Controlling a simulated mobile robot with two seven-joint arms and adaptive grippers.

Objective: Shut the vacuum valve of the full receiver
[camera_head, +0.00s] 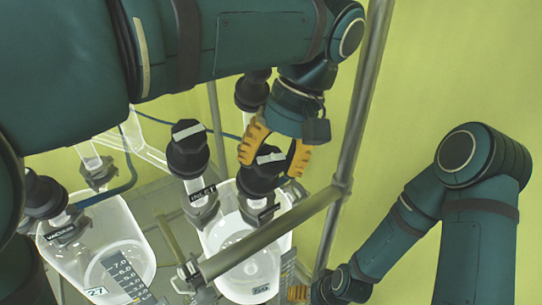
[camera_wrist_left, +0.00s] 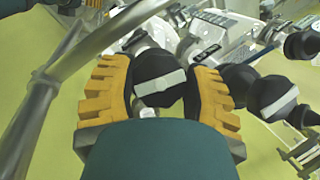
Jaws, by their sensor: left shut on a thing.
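Two clear glass receivers hang in the frame, a left one (camera_head: 122,262) and a right one (camera_head: 228,240). I cannot tell their liquid levels. My left gripper (camera_head: 271,158) is shut on a black valve knob (camera_head: 262,176) above the right receiver. In the left wrist view the orange fingers (camera_wrist_left: 160,92) flank this knob (camera_wrist_left: 155,68), whose white bar lies slightly tilted across its top. The label beneath it is unreadable. Another black knob (camera_head: 188,150) beside it has a tag that seems to read INLET. Only an orange bit of my right gripper (camera_head: 298,292) shows, low by the frame.
A metal post (camera_head: 358,110) rises just right of my left gripper. A crossbar (camera_head: 270,232) runs in front of the right receiver. More black knobs stand at the left receiver (camera_head: 45,192) and behind (camera_head: 252,90). Blue hoses (camera_head: 128,170) run at left.

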